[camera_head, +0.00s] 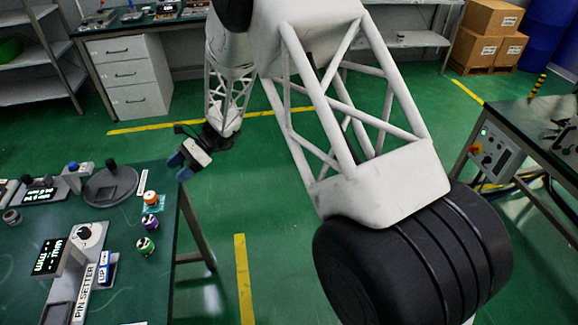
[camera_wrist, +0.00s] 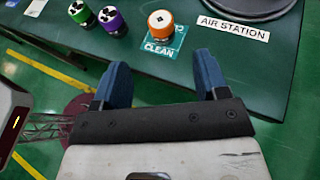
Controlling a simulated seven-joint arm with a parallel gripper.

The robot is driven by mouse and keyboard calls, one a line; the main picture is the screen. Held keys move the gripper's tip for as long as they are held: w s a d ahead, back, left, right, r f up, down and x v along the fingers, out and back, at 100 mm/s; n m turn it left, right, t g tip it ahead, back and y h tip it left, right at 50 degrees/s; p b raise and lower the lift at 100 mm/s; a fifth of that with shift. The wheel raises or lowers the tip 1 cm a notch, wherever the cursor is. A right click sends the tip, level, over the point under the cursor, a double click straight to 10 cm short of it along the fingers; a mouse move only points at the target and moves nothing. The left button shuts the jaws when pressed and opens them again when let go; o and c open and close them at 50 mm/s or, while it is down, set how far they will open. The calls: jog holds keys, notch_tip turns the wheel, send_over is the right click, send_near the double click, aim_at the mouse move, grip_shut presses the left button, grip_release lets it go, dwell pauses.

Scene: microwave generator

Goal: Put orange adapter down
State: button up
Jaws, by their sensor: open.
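The orange adapter (camera_head: 151,198) stands upright on the teal CLEAN label (camera_head: 158,207) near the right edge of the green-topped table. My gripper (camera_head: 180,167) is off the table's right edge, apart from the adapter. In the wrist view my gripper (camera_wrist: 160,82) has its two blue fingers spread wide, with nothing between them; the adapter is ahead of the fingertips.
A purple adapter (camera_head: 150,222) and a green adapter (camera_head: 145,245) stand nearby. A grey round air station (camera_head: 110,185) is behind, with its label (camera_wrist: 233,27). The pin setter (camera_head: 85,240) is on the left. Green floor (camera_head: 285,270) is clear right of the table.

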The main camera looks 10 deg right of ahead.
jog(key=s+d+r+n+t+h, duration=0.2)
jog(key=s+d+r+n+h, duration=0.1)
jog(key=s+d+r, duration=0.5)
jog(key=s+d+r+n+t+h, duration=0.1)
jog(key=s+d+r+n+h, duration=0.2)
jog(key=s+d+r, duration=0.55)
jog(key=s+d+r+n+t+h, duration=0.3)
jog(key=s+d+r, duration=0.1)
jog(key=s+d, duration=0.6)
jog(key=s+d+r+n+t+h, duration=0.2)
jog(key=s+d+r+n+h, duration=0.1)
jog(key=s+d, duration=0.7)
jog(key=shift+s+d+r+t, duration=0.25)
jog(key=shift+d+r+t, duration=0.15)
jog(key=shift+d+r, duration=0.3)
